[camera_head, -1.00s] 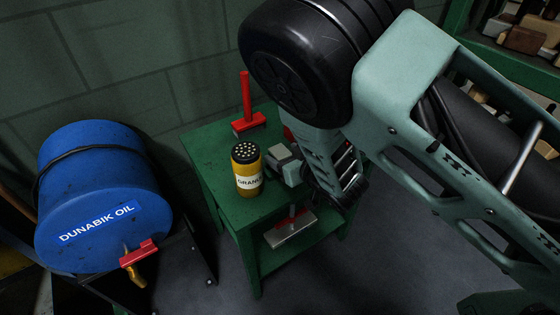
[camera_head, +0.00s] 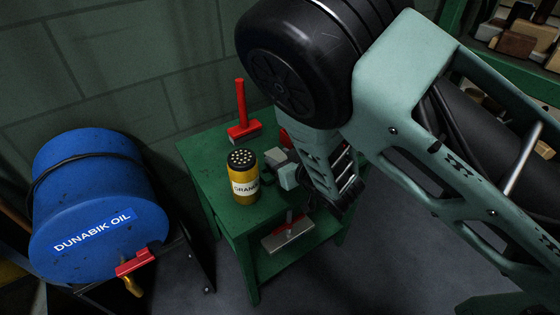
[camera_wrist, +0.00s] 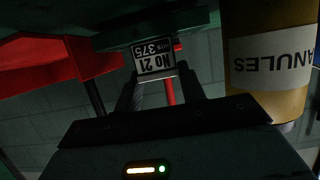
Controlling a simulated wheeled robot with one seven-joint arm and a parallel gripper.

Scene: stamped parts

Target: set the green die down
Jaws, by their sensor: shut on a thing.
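The die (camera_wrist: 155,60) shows in the wrist view as a small dark block with a white label reading "NO 21", upside down in the picture. My gripper (camera_wrist: 160,88) is shut on it, one finger on either side. In the head view my gripper is beside the yellow canister, over the green table (camera_head: 205,158), and partly hidden by my arm. I cannot tell from these views whether the die touches the tabletop.
The yellow granules canister (camera_head: 243,188) stands close to the left of my gripper and also fills the wrist view's right side (camera_wrist: 270,85). A grey-plated tool (camera_head: 287,236) lies on the lower shelf. A blue oil barrel (camera_head: 95,190) is left.

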